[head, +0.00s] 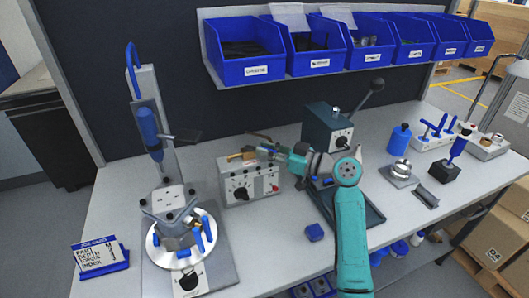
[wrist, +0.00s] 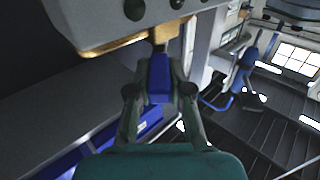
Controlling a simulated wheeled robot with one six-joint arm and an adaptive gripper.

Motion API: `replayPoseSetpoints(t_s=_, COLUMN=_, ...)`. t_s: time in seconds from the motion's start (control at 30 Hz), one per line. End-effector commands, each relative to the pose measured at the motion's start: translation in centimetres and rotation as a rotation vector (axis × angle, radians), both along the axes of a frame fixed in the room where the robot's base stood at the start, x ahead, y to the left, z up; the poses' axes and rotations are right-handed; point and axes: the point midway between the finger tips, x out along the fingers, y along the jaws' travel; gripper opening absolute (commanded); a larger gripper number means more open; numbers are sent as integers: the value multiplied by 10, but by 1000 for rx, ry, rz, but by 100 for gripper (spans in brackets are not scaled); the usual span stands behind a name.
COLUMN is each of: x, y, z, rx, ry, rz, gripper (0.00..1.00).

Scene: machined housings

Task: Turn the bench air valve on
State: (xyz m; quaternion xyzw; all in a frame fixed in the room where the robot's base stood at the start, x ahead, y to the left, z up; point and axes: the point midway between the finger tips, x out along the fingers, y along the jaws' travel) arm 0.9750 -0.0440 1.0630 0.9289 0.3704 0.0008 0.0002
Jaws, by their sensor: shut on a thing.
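The bench air valve shows in the wrist view as a brass body (wrist: 120,46) with a blue handle (wrist: 158,76). In the head view its brass part (head: 241,156) sits at the top of the grey control box (head: 250,183). My gripper (head: 262,149) reaches in from the right at that box. In the wrist view my gripper (wrist: 158,92) is shut on the blue handle, one finger on each side. In the head view the fingers largely hide the handle.
A dark green press (head: 328,128) with a lever stands close behind my arm. A clamp fixture (head: 180,228) stands at the left. Blue bins (head: 313,62) hang above the bench. The bench between box and job card (head: 98,256) holds the fixture.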

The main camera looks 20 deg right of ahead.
Motion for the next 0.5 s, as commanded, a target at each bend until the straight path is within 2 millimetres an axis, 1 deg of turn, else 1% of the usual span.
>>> replayPoseSetpoints(t_s=0.2, x=6, y=-6, z=1, rx=0, ry=0, rz=103, gripper=0)
replayPoseSetpoints(t_s=0.5, x=8, y=-7, z=0, rx=-1, ry=1, rz=163, gripper=0)
